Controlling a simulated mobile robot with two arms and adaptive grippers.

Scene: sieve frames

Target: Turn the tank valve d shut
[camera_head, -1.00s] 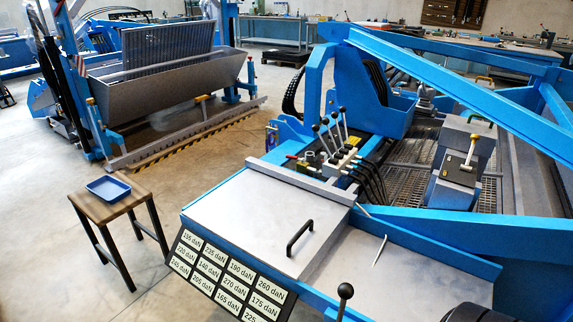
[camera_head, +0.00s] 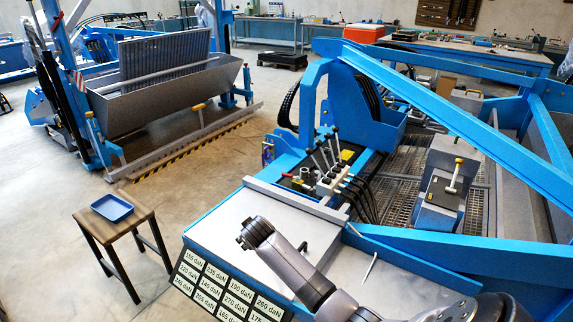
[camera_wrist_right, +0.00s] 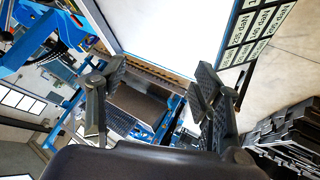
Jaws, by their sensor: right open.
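No part is readably marked as tank valve d, and I cannot tell which fitting it is. A valve block (camera_head: 328,184) with several black-knobbed levers and black hoses sits behind the pale cover plate (camera_head: 215,224) on the blue machine. A grey box (camera_head: 440,192) with a white, yellow-tipped handle (camera_head: 454,176) stands on the grating to the right. My right gripper (camera_head: 251,234) is above the cover plate, left of and nearer than the valve block. In the right wrist view my gripper (camera_wrist_right: 155,95) has its fingers spread with nothing between them. My left gripper is out of view.
A label board (camera_head: 222,286) with daN values hangs at the machine's front edge. A stool with a blue tray (camera_head: 111,208) stands on the left. A blue diagonal beam (camera_head: 455,125) crosses above the grating. Open floor lies between the stool and the far machine.

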